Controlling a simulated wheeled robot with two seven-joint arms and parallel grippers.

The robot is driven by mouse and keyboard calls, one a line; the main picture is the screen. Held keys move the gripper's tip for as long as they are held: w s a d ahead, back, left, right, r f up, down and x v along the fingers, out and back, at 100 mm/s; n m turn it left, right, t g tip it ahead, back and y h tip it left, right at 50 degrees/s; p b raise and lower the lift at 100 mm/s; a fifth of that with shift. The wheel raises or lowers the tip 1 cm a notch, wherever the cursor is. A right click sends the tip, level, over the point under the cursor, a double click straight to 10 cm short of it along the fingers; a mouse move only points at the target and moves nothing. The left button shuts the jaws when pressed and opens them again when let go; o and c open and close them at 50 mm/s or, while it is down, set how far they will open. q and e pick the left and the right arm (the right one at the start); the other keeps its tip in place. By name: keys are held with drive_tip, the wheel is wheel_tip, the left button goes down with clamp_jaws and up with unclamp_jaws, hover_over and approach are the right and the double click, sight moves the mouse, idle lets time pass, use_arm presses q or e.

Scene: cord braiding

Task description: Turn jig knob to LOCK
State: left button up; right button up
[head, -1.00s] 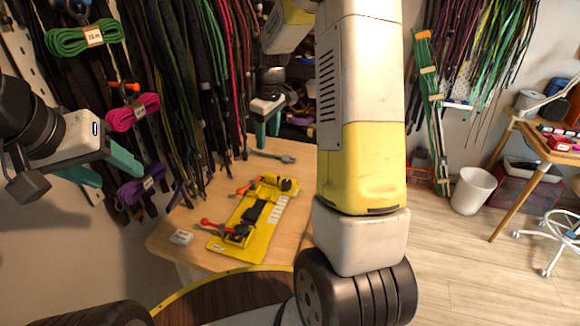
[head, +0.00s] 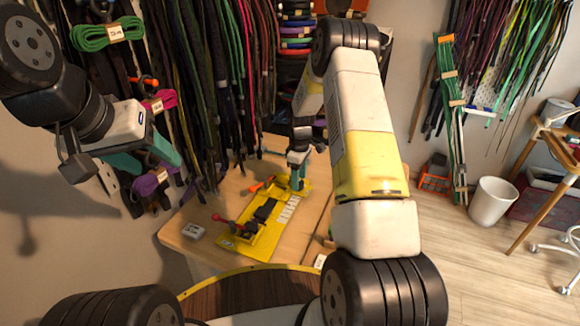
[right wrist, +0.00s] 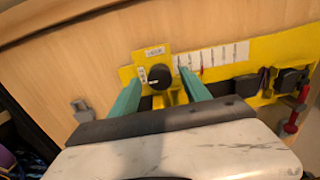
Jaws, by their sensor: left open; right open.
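The yellow jig (head: 258,228) lies on the wooden table, with red-handled clamps and a row of white labels along it. Its black knob (right wrist: 159,76) sits at one end of the jig, beside a small white label (right wrist: 154,51). In the right wrist view the knob shows between the teal fingers of my right gripper (right wrist: 156,86), which are apart on either side of it. I cannot tell whether they touch it. In the head view my right gripper (head: 298,172) is over the far end of the jig. My left gripper (head: 162,158) is open and empty near the hanging cords.
Green (head: 107,34) and purple (head: 153,180) cord bundles hang on the wall near my left gripper. A white bin (head: 492,202) stands on the floor at the right.

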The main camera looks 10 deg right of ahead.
drive_tip(key=shift+f, duration=0.35)
clamp_jaws()
